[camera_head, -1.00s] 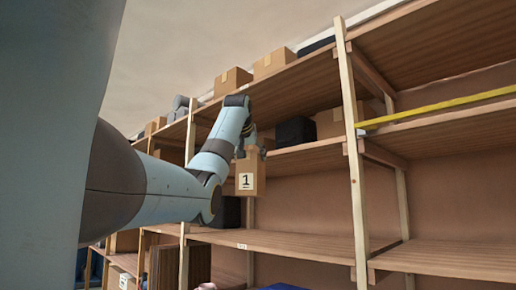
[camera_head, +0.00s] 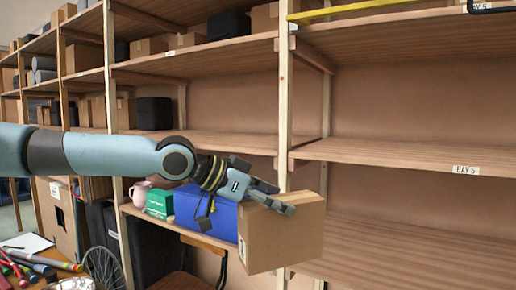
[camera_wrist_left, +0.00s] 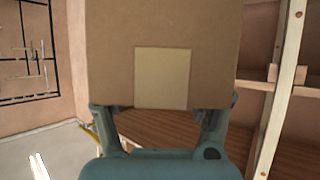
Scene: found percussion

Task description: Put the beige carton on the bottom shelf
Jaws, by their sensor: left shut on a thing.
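My left gripper (camera_head: 262,196) is shut on the beige carton (camera_head: 283,238), a brown cardboard box, and holds it slightly tilted. The carton is in front of the upright post and the lower shelf (camera_head: 385,255), apart from the boards as far as I can see. In the left wrist view the carton (camera_wrist_left: 110,60) fills the upper middle, with a pale square patch on its face. The fingers of my left gripper (camera_wrist_left: 160,112) lie at both sides of its near edge. My right gripper is not in view.
A blue box (camera_head: 205,213), a green box (camera_head: 159,203) and a pink pot (camera_head: 139,193) stand on the lower left shelf. A post (camera_head: 285,115) divides the bays. The right-hand middle shelf (camera_head: 410,150) and lower shelf show clear room. A cluttered table is at bottom left.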

